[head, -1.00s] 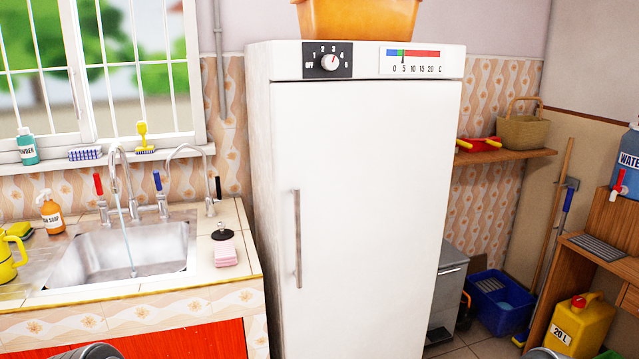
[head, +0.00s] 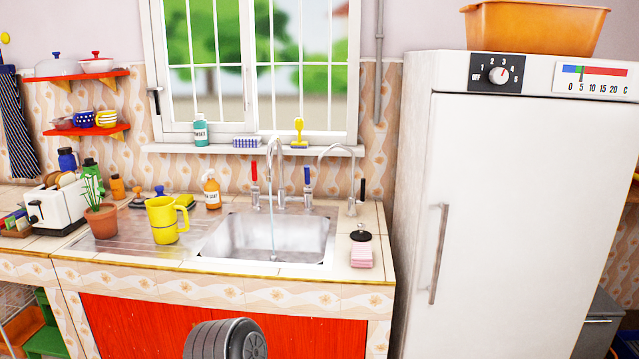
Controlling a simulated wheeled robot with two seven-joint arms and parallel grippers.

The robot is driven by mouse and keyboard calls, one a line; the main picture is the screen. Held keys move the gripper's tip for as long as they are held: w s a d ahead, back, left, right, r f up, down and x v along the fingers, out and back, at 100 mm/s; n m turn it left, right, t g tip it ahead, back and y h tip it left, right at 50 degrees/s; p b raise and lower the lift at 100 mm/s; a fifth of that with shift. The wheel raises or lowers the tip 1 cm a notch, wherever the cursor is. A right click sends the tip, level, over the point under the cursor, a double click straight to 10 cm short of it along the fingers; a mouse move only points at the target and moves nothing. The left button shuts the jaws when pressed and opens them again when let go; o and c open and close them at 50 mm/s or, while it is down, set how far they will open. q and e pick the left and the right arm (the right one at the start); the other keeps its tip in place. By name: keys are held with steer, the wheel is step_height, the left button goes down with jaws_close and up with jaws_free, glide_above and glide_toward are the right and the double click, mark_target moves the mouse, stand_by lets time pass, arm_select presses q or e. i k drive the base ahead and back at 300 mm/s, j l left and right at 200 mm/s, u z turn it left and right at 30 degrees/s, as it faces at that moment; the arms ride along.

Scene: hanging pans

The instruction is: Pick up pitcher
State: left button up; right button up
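A yellow pitcher (head: 162,220) stands upright on the ribbed drainboard left of the sink, its handle toward the right. No gripper touches it. A dark grey ridged rounded part of my own arm shows at the bottom edge, in front of the red cabinet and below the counter. Neither gripper's fingers are in view.
The sink (head: 268,240) has water running from its tap. A potted plant (head: 101,220) and a toaster (head: 62,208) stand left of the pitcher; a soap bottle (head: 211,189) stands behind it to the right. A white fridge (head: 510,220) blocks the right side.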

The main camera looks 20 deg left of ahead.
mark_target(161, 210)
steer(key=i+j, duration=0.1)
steer(key=j, duration=1.05)
steer(key=i+j, duration=0.15)
steer(key=j, duration=0.4)
steer(key=z, duration=0.05)
